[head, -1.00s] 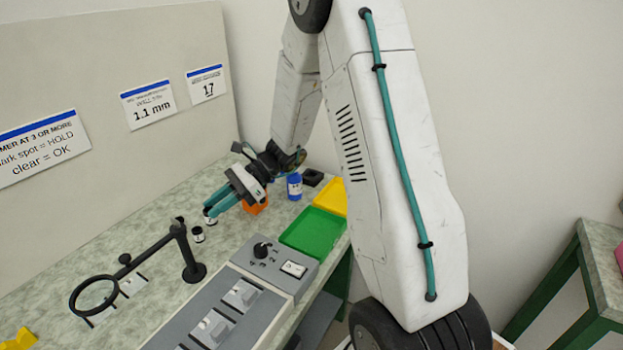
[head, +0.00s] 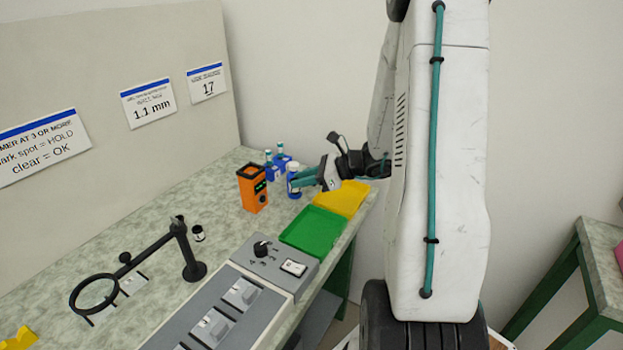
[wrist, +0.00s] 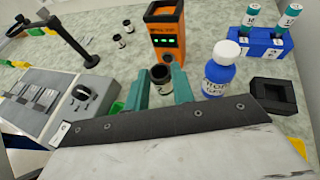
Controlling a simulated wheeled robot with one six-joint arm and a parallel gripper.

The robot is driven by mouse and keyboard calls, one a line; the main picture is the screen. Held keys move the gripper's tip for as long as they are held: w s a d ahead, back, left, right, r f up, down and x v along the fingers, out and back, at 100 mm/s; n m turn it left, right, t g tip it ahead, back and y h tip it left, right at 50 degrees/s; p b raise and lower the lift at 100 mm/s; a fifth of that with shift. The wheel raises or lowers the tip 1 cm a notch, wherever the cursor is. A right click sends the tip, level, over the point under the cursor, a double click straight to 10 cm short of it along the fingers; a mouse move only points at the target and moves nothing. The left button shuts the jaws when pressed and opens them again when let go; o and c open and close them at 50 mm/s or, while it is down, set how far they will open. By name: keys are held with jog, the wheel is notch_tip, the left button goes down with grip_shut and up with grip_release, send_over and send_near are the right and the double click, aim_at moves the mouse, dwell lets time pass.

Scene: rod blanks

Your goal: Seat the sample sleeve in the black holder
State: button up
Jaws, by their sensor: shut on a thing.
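The sample sleeve (wrist: 161,76), a small black open-topped cylinder with a pale label, stands upright between the teal fingers of my gripper (wrist: 160,92) in the wrist view. The gripper is shut on it. In the head view my gripper (head: 298,179) is at the far end of the bench, by the blue bottle; I cannot make out the sleeve there. The black holder (wrist: 285,105), a square block with a square recess, sits right of the sleeve in the wrist view, beyond the bottle. The head view does not clearly show the holder now.
A blue bottle (wrist: 219,72) stands between sleeve and holder. An orange device (wrist: 165,42) stands behind the sleeve. A blue rack (wrist: 250,45) with teal-capped vials is behind the holder. Green (head: 313,231) and yellow (head: 350,197) trays line the bench edge.

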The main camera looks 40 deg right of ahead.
jog(key=s+d+f+m+t+h, duration=0.3)
jog(key=s+d+m+h, duration=0.15)
jog(key=d, duration=0.35)
jog(key=shift+h, duration=0.25)
jog(key=w+d, duration=0.2)
jog(key=w, duration=0.3)
jog(key=w+d, duration=0.2)
jog(key=w, duration=0.2)
jog(key=w+d+f, duration=0.1)
jog(key=w+d, duration=0.1)
jog(key=w, duration=0.3)
jog(key=shift+w+d+f, duration=0.1)
jog(key=shift+w+d, duration=0.2)
jog(key=shift+d, duration=0.05)
jog(key=shift+w, duration=0.1)
jog(key=shift+f, duration=1.7)
jog(key=shift+f, duration=0.2)
jog(key=o, duration=0.9)
jog(key=shift+o, duration=0.2)
